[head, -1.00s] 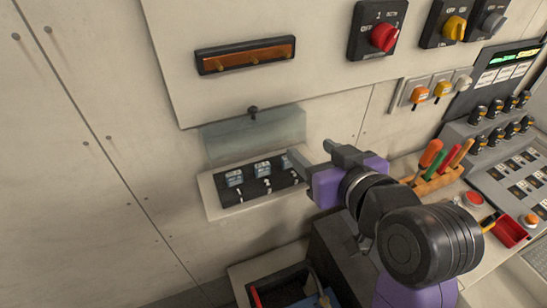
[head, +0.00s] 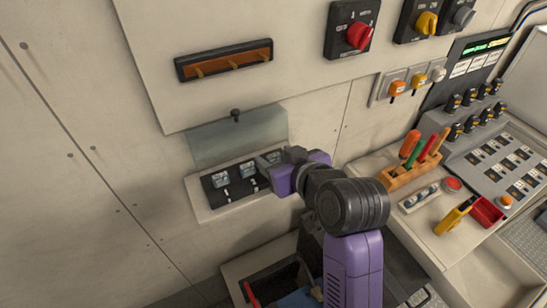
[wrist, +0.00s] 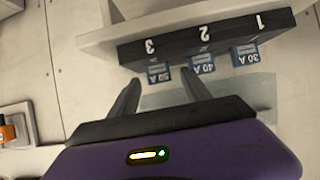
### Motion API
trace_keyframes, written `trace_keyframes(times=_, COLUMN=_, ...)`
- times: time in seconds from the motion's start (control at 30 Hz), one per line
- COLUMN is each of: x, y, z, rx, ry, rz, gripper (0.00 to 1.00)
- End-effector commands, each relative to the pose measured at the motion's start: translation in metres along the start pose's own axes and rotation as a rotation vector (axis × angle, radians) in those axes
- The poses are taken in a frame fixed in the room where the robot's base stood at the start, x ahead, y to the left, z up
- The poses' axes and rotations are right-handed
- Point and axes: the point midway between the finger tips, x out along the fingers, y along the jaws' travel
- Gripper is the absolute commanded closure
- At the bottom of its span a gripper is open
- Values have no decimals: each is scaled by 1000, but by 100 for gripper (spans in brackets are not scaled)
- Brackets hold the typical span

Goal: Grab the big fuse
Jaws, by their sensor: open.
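A black fuse block on the wall holds three blue-labelled fuses. In the wrist view, which is upside down, they read 50 A (wrist: 158,73), 40 A (wrist: 202,66) and 30 A (wrist: 245,54), by the numbers 3, 2 and 1 on the block (wrist: 205,36). They look similar in size there. My gripper (wrist: 160,79) is open, with its fingertips on either side of the 50 A fuse; contact cannot be told. In the head view my gripper (head: 272,158) covers the right end of the block (head: 236,188), hiding that fuse; two others (head: 221,176) show.
A clear flap (head: 238,138) stands raised above the block. An open bin (head: 270,285) lies below. To the right are a tool rack (head: 412,175), a small holder with cylinders (head: 418,199), a yellow tool (head: 453,217) and a red tray (head: 488,211).

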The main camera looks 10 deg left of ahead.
Motion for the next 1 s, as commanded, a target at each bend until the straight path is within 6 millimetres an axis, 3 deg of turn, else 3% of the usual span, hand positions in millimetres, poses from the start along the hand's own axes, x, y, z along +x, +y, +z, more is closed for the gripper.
trace_keyframes(times=0.17, x=0, y=0, z=0, rx=0, ry=1, rz=0, gripper=46)
trace_keyframes(times=0.43, x=0, y=0, z=0, rx=0, ry=1, rz=0, gripper=99)
trace_keyframes(times=1.0, x=-2, y=-1, z=-11, rx=0, ry=2, rz=0, gripper=100)
